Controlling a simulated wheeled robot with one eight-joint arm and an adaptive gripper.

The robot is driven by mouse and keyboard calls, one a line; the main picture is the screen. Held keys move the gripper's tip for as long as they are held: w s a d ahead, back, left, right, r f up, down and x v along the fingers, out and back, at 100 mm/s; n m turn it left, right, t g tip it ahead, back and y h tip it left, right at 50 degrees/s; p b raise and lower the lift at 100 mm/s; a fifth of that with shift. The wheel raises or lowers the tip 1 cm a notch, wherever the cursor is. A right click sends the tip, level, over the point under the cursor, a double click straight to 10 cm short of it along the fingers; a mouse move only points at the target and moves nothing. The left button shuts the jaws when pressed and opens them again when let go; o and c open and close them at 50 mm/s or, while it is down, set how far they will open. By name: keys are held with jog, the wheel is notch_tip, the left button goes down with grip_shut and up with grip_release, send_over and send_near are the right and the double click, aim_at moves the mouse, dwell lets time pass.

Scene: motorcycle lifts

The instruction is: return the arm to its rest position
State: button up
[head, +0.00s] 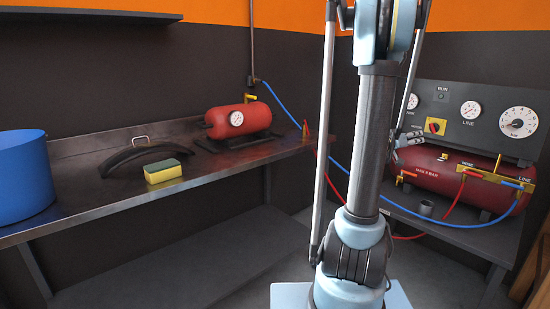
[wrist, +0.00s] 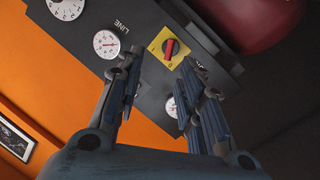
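My gripper (wrist: 160,62) shows in the wrist view with its two dark fingers apart and nothing between them. Beyond the fingertips is a yellow square plate with a red rotary knob (wrist: 171,48) on the dark gauge panel (wrist: 125,70). The gap between fingertips and knob is hard to judge. In the head view my arm stands upright right of the middle. A small grey part, likely my gripper (head: 406,138), shows beside it, left of the knob (head: 435,126). Most of the gripper is hidden behind the arm there.
A red tank (head: 450,178) with hoses lies below the gauge panel (head: 455,100). A metal bench (head: 100,205) at left holds a blue bin (head: 22,175), a curved black part (head: 135,153), a sponge (head: 163,171) and a small red tank (head: 240,120). A shelf (head: 90,15) hangs above.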

jog(key=s+a+f+n+g+y, duration=0.2)
jog(key=s+a+f+y, duration=0.3)
jog(key=s+a, duration=0.5)
jog(key=s+a+f+n+g+y, duration=0.2)
jog(key=s+a+f+y, duration=0.3)
jog(key=s+a, duration=0.5)
jog(key=s+a+f+n+g+y, duration=0.2)
jog(key=s+a+f+y, duration=0.3)
jog(key=a, duration=1.1)
jog(key=s+f+n, duration=0.1)
jog(key=s+f, duration=0.2)
jog(key=s, duration=0.2)
jog(key=shift+a+f+y, duration=0.25)
jog(key=shift+y, duration=0.15)
jog(key=shift+d, duration=0.1)
